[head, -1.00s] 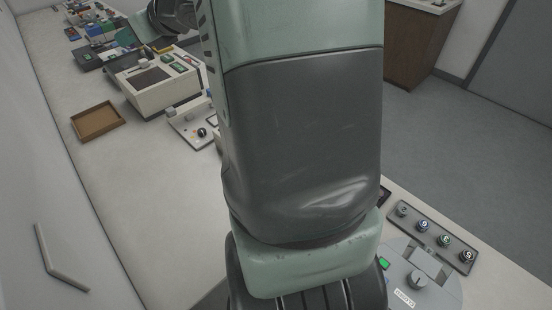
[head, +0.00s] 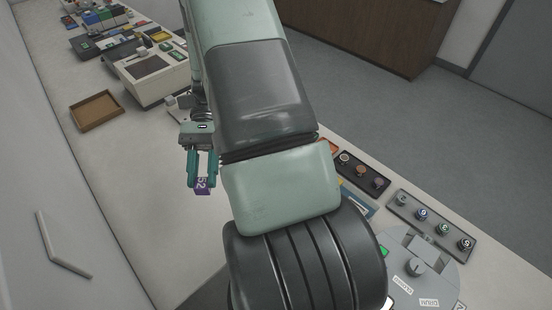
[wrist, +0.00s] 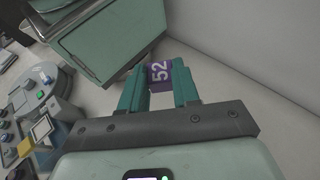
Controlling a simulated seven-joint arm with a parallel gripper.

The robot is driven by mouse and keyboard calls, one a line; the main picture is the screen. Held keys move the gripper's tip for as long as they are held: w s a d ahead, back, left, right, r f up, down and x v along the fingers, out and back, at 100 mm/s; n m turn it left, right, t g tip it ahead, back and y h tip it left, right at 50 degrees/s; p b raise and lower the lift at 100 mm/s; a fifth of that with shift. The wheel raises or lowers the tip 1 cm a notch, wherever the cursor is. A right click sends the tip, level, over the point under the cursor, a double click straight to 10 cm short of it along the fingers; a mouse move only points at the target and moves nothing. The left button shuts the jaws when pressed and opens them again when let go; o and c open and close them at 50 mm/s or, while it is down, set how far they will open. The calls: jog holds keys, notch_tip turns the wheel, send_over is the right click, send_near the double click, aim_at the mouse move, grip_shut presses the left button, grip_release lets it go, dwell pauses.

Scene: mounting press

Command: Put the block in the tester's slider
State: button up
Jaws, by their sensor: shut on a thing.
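A purple block (head: 203,186) marked "52" is held between the teal fingers of my gripper (head: 203,172), left of my arm in the head view. It hangs above the pale bench, clear of other things. In the wrist view the block (wrist: 159,73) sits between the fingertips of my gripper (wrist: 160,82), its number turned sideways. I cannot tell for sure which device is the tester, and no slider is clearly made out; my arm hides part of the bench.
A cream machine (head: 152,72) and an empty brown tray (head: 97,111) stand at the upper left. The bench between tray and wall handle (head: 62,250) is clear.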

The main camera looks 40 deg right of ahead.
jog(key=s+d+f+n+g+h, duration=0.2)
jog(key=s+d+n+h, duration=0.1)
jog(key=d+n+h, duration=0.35)
jog(key=s+d+f+n+g+h, duration=0.1)
jog(key=s+d+f+n+h, duration=0.15)
jog(key=d+n+h, duration=0.45)
jog(key=w+d+n+t+h, duration=0.35)
jog(key=d+n+h, duration=0.25)
jog(key=d, duration=0.2)
jog(key=w+d+f+n+t+h, duration=0.1)
jog(key=w+f+n+t+h, duration=0.15)
jog(key=w+n+t, duration=0.55)
jog(key=shift+m+t+h, duration=0.4)
jog(key=shift+m+t, duration=0.05)
jog(key=shift+t, duration=0.3)
jog(key=f, duration=0.3)
jog(key=s+f, duration=0.1)
jog(key=f, duration=0.2)
jog(key=s+f, duration=0.1)
jog(key=f, duration=0.2)
jog(key=shift+f, duration=0.3)
jog(key=o, duration=1)
jog(key=shift+f, duration=0.1)
